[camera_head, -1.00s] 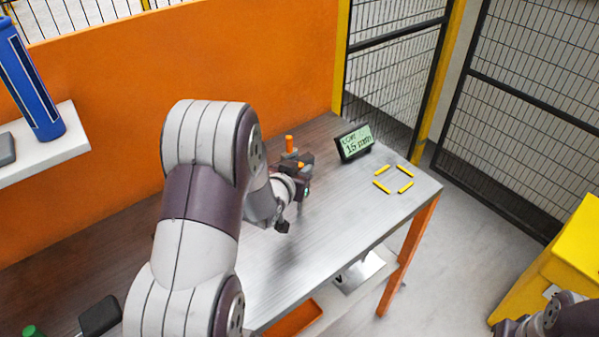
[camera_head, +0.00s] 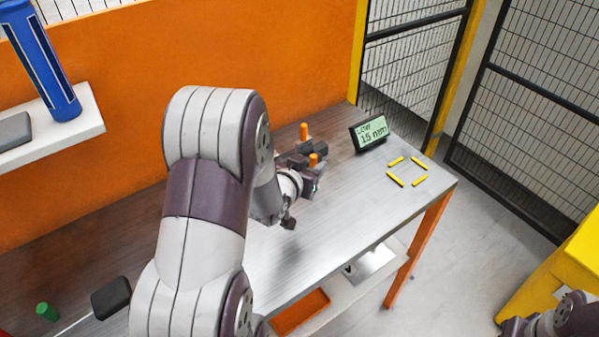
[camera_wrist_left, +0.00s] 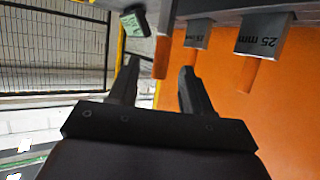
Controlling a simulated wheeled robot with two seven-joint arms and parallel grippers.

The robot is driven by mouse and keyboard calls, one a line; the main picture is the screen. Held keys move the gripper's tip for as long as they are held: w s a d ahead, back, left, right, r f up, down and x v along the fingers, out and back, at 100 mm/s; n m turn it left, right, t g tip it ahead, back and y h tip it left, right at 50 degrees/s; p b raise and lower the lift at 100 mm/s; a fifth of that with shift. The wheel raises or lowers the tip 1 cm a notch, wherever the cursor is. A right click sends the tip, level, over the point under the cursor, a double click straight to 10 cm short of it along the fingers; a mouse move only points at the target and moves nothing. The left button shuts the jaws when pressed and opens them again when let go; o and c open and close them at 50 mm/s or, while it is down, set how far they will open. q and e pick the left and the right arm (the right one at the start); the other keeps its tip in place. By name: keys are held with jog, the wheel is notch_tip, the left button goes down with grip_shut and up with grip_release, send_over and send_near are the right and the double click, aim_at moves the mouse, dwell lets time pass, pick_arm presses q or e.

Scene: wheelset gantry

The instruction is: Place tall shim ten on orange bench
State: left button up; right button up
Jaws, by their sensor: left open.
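The bench (camera_head: 340,220) has a grey metal top and orange legs. Two upright orange handles (camera_head: 304,131) show on it around my left gripper (camera_head: 306,158); the blocks under them are mostly hidden by the gripper. In the left wrist view, upside down, two grey shims (camera_wrist_left: 262,34) (camera_wrist_left: 197,33) read "25 mm", the farther one less clearly, with orange handles. Another orange handle (camera_wrist_left: 161,56) shows between the spread fingers of my left gripper (camera_wrist_left: 160,72), with a gap on each side. I cannot tell which shim is ten.
A small display (camera_head: 370,133) reading "15 mm" stands at the bench's back. Yellow marks (camera_head: 408,172) outline a clear square near the right end. An orange wall rises behind, with a white shelf and blue cylinder (camera_head: 45,60) at left. A green cap (camera_head: 46,311) is bottom left.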

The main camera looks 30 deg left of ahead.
pick_arm(q)
jog(key=a+v, duration=0.1)
jog(key=v, duration=0.7)
jog(key=s+d+f+m+g+h, duration=0.1)
jog(key=s+d+f+g, duration=0.5)
jog(key=s+d+g, duration=0.4)
jog(key=d+g, duration=0.2)
jog(key=shift+d+m+h, duration=0.3)
jog(key=shift+d+m, duration=0.05)
jog(key=shift+m, duration=0.05)
jog(key=shift+s+f, duration=0.1)
